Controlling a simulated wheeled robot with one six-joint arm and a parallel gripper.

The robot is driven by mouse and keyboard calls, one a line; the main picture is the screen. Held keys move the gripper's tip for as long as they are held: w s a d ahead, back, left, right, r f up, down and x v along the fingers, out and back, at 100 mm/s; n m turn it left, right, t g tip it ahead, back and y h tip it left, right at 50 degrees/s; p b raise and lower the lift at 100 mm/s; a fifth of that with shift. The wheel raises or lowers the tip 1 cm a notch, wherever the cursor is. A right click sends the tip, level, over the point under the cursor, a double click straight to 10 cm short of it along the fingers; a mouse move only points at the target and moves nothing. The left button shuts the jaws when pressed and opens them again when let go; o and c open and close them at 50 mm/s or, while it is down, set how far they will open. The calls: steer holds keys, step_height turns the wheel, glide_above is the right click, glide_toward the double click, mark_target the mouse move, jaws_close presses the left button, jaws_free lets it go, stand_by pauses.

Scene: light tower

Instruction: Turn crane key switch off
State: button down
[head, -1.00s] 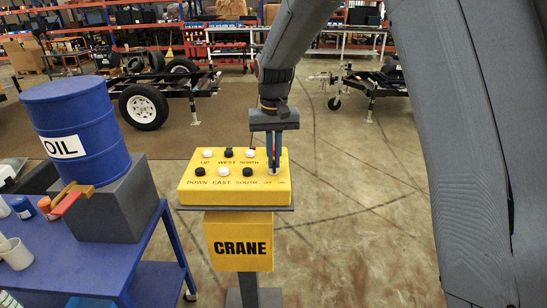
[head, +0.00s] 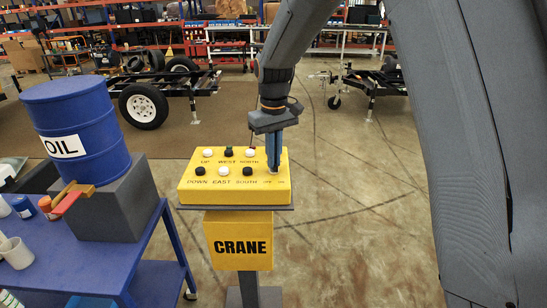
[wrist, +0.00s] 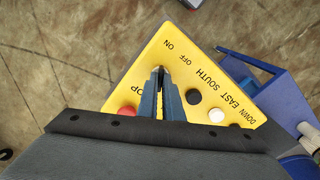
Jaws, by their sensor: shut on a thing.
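The yellow crane control box (head: 205,184) stands on a pedestal with a CRANE sign (head: 238,248). Black and white buttons sit on its top, with OFF and ON printed at the right near corner. My gripper (head: 273,168) points down at that right end, its fingers closed together on the key switch, which they mostly hide. In the wrist view my gripper (wrist: 160,72) has its fingertips close beside the OFF label on the yellow box (wrist: 150,55). A small dark bit shows between the tips. Which way the key points cannot be told.
A blue OIL drum (head: 75,120) stands on a grey block (head: 118,205) to the left. A blue cart (head: 110,270) with small items is beside the pedestal. The floor to the right of the box is clear. Trailers stand behind.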

steer(key=shift+w+r, duration=0.1)
steer(key=c, duration=1.9)
jaws_free()
step_height(320, 180, up, 8)
steer(key=shift+f+b, duration=0.15)
steer(key=shift+b, duration=1.05)
steer(key=s+d+f+m, duration=0.2)
steer(key=s+d+f, duration=0.2)
steer(key=s, duration=0.3)
steer(key=s+d+f+m+t, duration=0.1)
steer(key=s+d+f+m, duration=0.1)
steer(key=s+d+f, duration=0.3)
steer(key=s+d+f+m, duration=0.1)
steer(key=s+d+f, duration=0.3)
steer(key=s+d, duration=0.4)
steer(key=shift+s+f+m+b, duration=0.2)
steer(key=shift+s, duration=0.55)
steer(key=shift+s+f+m+b, duration=0.15)
steer(key=shift+s+m, duration=0.05)
steer(key=shift+s, duration=0.55)
